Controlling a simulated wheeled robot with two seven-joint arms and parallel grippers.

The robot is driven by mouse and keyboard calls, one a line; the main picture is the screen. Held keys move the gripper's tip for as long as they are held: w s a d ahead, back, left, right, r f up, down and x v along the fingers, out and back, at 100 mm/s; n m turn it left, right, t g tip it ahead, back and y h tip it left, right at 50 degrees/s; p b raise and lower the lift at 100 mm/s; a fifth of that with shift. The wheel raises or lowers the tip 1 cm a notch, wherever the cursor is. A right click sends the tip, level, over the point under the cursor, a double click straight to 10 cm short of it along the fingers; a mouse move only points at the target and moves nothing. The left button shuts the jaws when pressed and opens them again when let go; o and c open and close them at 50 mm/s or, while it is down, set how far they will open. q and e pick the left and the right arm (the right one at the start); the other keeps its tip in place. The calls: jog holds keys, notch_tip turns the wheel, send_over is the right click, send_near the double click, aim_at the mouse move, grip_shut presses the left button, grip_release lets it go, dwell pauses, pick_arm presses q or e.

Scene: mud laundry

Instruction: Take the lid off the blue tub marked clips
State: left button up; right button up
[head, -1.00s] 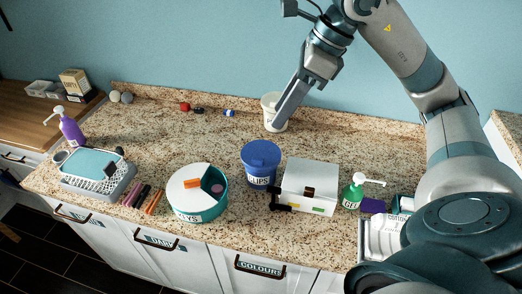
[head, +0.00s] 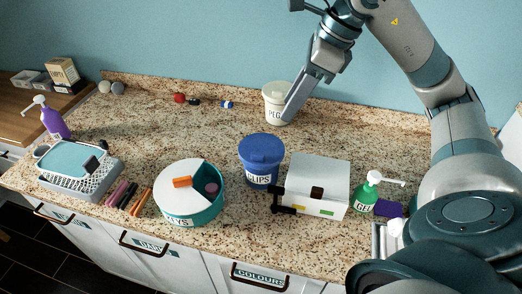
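The blue tub (head: 260,172) marked clips stands upright on the speckled counter, near the middle. Its blue lid (head: 261,149) sits on top. My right gripper (head: 290,112) is above the counter, behind and to the right of the tub, and overlaps the white pegs tub in the picture. It is apart from the clips tub. I see it from the side, so I cannot tell whether its fingers are open. My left gripper is not in view.
A white pegs tub (head: 275,108) stands behind. A white box (head: 318,182) with a dark handle is close on the right of the clips tub, and a round teal container (head: 207,208) on the left. A green pump bottle (head: 366,195) stands further right. The counter (head: 185,135) behind is mostly clear.

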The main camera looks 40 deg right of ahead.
jog(key=p+x, duration=0.3)
jog(key=x, duration=0.8)
jog(key=shift+a+f+p, duration=0.1)
jog(key=shift+a+p, duration=0.1)
jog(key=shift+p, duration=0.1)
jog(key=shift+w+f, duration=0.2)
jog(key=shift+f, duration=0.2)
